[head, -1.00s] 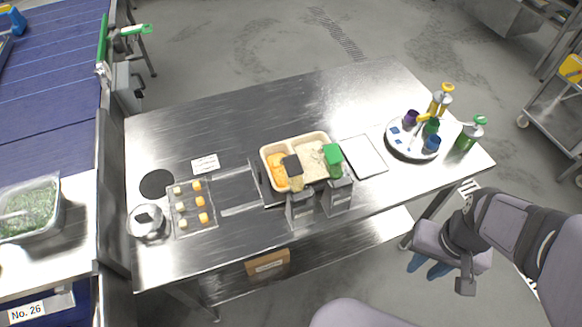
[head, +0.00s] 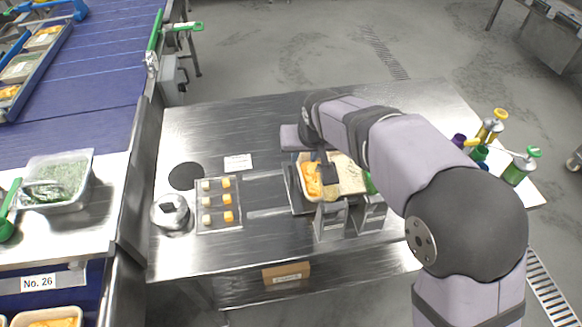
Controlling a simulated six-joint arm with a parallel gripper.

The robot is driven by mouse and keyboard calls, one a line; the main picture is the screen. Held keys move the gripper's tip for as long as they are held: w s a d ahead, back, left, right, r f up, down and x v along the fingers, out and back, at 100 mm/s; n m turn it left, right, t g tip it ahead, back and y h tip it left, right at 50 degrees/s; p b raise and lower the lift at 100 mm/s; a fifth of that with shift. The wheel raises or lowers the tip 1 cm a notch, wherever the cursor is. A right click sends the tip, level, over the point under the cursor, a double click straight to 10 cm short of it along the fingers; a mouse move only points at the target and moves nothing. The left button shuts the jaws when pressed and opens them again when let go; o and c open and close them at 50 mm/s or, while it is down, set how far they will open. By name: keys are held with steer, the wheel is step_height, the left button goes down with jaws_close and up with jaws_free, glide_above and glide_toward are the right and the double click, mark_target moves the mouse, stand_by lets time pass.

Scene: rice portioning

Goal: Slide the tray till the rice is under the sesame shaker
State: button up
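The cream tray (head: 300,177) sits on a metal slide at the table's front middle. Its left part holds orange food (head: 310,180), its right part pale rice (head: 351,174). A dark-lidded shaker (head: 326,172) with beige contents, seemingly sesame, stands in a metal holder over the tray's front, near the line between orange food and rice. A green-lidded shaker (head: 370,184) to its right is mostly hidden by my arm. My gripper (head: 292,138) is at the tray's far left side. Its fingers are hidden, so contact and opening cannot be told.
A clear tray of small cubes (head: 219,218) and a metal pot (head: 170,212) stand left of the slide. Bottles (head: 516,168) stand at the right end. A conveyor (head: 110,60) runs along the left.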

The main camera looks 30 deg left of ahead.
mark_target(291, 170)
steer(key=shift+n, duration=0.6)
steer(key=shift+a+f+p, duration=0.45)
steer(key=shift+a+f, duration=0.2)
steer(key=shift+f, duration=0.65)
steer(key=shift+a+f+p, duration=0.5)
steer(key=shift+a+f, duration=0.15)
steer(key=shift+f, duration=0.65)
steer(key=shift+a+f+p, duration=0.45)
steer(key=shift+a+f, duration=0.2)
steer(key=shift+f, duration=0.65)
steer(key=shift+c, duration=0.7)
jaws_close()
